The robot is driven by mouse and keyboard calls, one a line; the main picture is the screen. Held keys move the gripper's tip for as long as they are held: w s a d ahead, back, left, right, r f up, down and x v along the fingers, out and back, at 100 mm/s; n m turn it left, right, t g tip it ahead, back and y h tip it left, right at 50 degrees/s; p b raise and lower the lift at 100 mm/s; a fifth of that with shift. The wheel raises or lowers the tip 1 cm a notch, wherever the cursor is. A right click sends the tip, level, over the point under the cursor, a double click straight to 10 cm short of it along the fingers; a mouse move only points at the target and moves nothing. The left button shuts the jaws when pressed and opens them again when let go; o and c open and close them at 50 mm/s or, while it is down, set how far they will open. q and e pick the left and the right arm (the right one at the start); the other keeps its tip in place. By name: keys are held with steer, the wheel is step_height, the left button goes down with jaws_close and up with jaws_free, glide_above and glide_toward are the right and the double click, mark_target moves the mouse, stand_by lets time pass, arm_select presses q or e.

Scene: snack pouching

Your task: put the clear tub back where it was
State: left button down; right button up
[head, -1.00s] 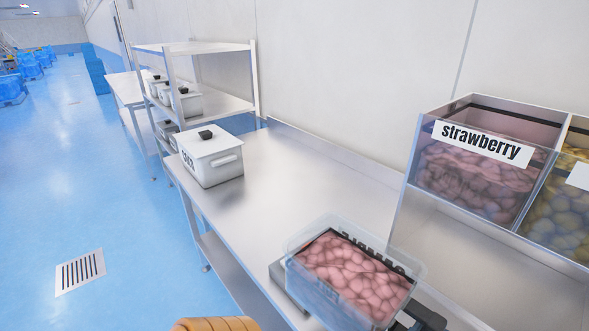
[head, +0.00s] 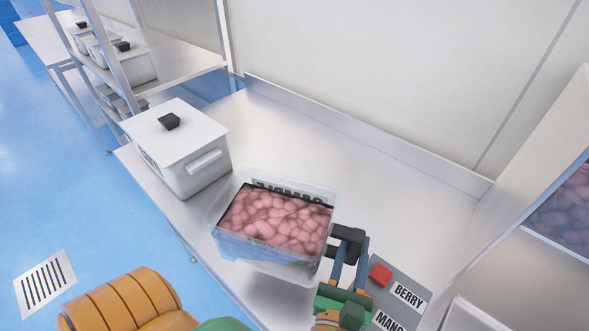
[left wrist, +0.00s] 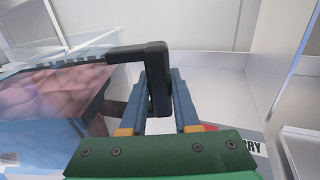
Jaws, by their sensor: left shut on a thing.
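The clear tub (head: 222,240), filled with pink berry-like pieces (head: 275,215), is at the middle of the head view, over the metal table just right of the white pot. Its printed label faces the far side and is partly hidden. My left gripper (head: 347,245) is shut on the tub's black handle at its right end. The left wrist view also shows the black handle (left wrist: 152,75) between the two fingers, with the tub (left wrist: 50,95) at the left. I cannot tell whether the tub's base touches the table. My right gripper is not in view.
A white lidded pot (head: 180,150) stands at the table's left edge. A panel (head: 408,293) with a red button and BERRY and MANGO labels is right of my gripper. A bin of pink pieces (head: 562,215) is at the right. The metal table (head: 330,150) behind the tub is clear.

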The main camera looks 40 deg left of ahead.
arm_select(q)
steer(key=w+a+f+b, duration=0.2)
steer(key=w+a+f, duration=0.2)
steer(key=w+a+f+b, duration=0.3)
steer(key=w+a+f, duration=0.1)
steer(key=w+f, duration=0.1)
steer(key=shift+w+a+f+b, duration=0.15)
steer(key=shift+w+a+b, duration=0.15)
steer(key=shift+b, duration=0.05)
steer(key=shift+w+f+b, duration=0.1)
steer(key=shift+f+b, duration=0.15)
steer(key=shift+b, duration=0.05)
step_height(320, 180, down, 4)
steer(key=b, duration=0.3)
steer(key=shift+a+r, duration=0.1)
steer(key=shift+r, duration=0.15)
steer(key=shift+w+a+r, duration=0.1)
steer(key=shift+r, duration=0.15)
steer(key=c, duration=1)
jaws_free()
steer(key=shift+f, duration=0.1)
steer(key=o, duration=0.4)
steer(key=shift+c, duration=0.2)
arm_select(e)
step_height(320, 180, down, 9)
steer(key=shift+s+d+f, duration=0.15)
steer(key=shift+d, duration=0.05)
